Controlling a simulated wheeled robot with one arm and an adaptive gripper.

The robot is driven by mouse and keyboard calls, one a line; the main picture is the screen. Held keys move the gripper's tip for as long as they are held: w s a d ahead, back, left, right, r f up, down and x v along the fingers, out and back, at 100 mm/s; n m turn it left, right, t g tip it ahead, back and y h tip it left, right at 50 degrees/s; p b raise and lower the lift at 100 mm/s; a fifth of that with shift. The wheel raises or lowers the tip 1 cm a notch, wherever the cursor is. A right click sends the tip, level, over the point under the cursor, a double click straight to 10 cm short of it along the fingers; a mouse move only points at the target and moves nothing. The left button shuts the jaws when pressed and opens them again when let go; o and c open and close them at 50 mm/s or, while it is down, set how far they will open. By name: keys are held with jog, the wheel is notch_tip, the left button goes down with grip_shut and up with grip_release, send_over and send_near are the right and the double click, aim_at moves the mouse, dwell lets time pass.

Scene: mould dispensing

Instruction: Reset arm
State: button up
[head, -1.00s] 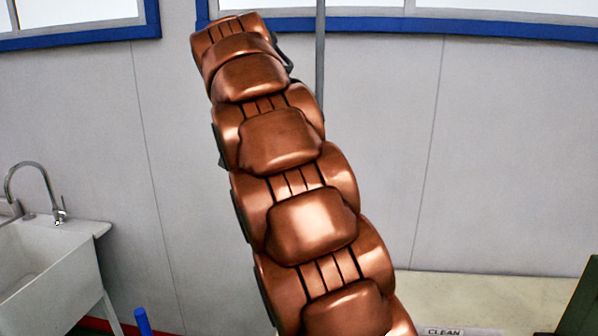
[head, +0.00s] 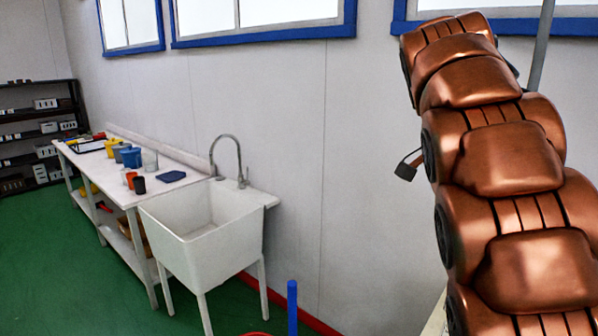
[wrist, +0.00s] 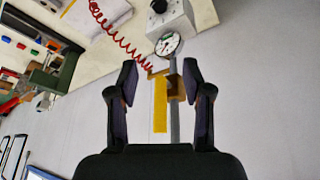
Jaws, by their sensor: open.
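My gripper (wrist: 161,88) shows in the wrist view. Its two dark fingers stand apart with a gap between them, open and holding nothing. Beyond the gap are a grey pole and a yellow strip (wrist: 160,105); I cannot tell how far away they are. The gripper's fingers are not visible in the head view.
In the head view a white sink (head: 205,222) with a tap stands beside a long white bench (head: 107,172) bearing several cups and trays. Dark shelves (head: 22,155) stand far left. Green floor (head: 75,285) is open at left. The wrist view shows a gauge (wrist: 167,44) and red coiled hose (wrist: 117,37).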

jog(key=s+a+f+n+y, duration=0.1)
jog(key=s+a+f+n, duration=0.4)
jog(key=s+f, duration=0.4)
jog(key=s+a+f+n+g+y, duration=0.1)
jog(key=s+a+f+n+y, duration=0.1)
jog(key=s+a+f+n, duration=0.3)
jog(key=s+a+f+n+g+y, duration=0.1)
jog(key=s+a+f+n, duration=0.4)
jog(key=s+f, duration=0.7)
jog(key=s, duration=0.3)
jog(key=shift+a+f, duration=0.3)
jog(key=shift+a, duration=0.1)
